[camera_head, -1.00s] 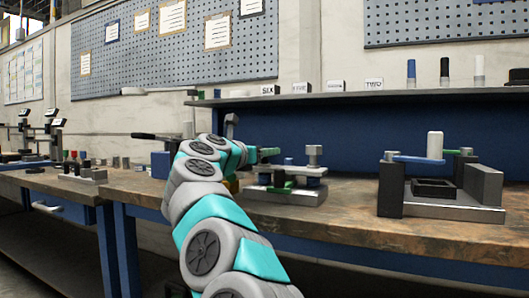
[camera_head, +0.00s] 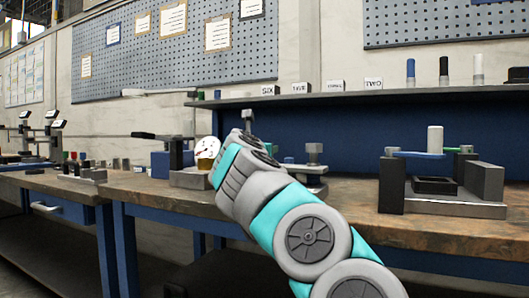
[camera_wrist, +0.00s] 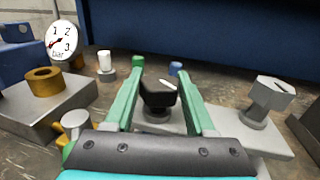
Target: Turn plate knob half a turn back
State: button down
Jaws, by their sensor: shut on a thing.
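In the wrist view my gripper (camera_wrist: 158,84) has its two green fingers on either side of a dark knob (camera_wrist: 157,97). It is shut on this knob, which stands on a light grey plate (camera_wrist: 245,137). A grey bolt-like post (camera_wrist: 268,98) stands on the plate to the right of the fingers. In the head view my arm hides the gripper and the dark knob. Part of the plate fixture (camera_head: 313,170) and its grey post (camera_head: 313,151) show just right of my arm.
A pressure gauge (camera_wrist: 62,42) and a block with a brass ring (camera_wrist: 44,80) stand left of the fingers. A fixture with a blue bar (camera_head: 418,155) stands farther right on the bench, with bare bench top between.

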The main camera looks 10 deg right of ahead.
jog(key=shift+n+t+y+p, duration=0.45)
jog(key=shift+n+y, duration=0.35)
jog(key=shift+y, duration=0.4)
jog(key=shift+n+y, duration=0.3)
jog(key=shift+y, duration=0.2)
jog(key=shift+f+y, duration=0.1)
jog(key=shift+y, duration=0.2)
jog(key=shift+c, duration=1.2)
grip_release()
jog(key=s+a, duration=0.1)
jog(key=s, duration=0.6)
jog(key=shift+s+a, duration=0.3)
jog(key=shift+s, duration=0.05)
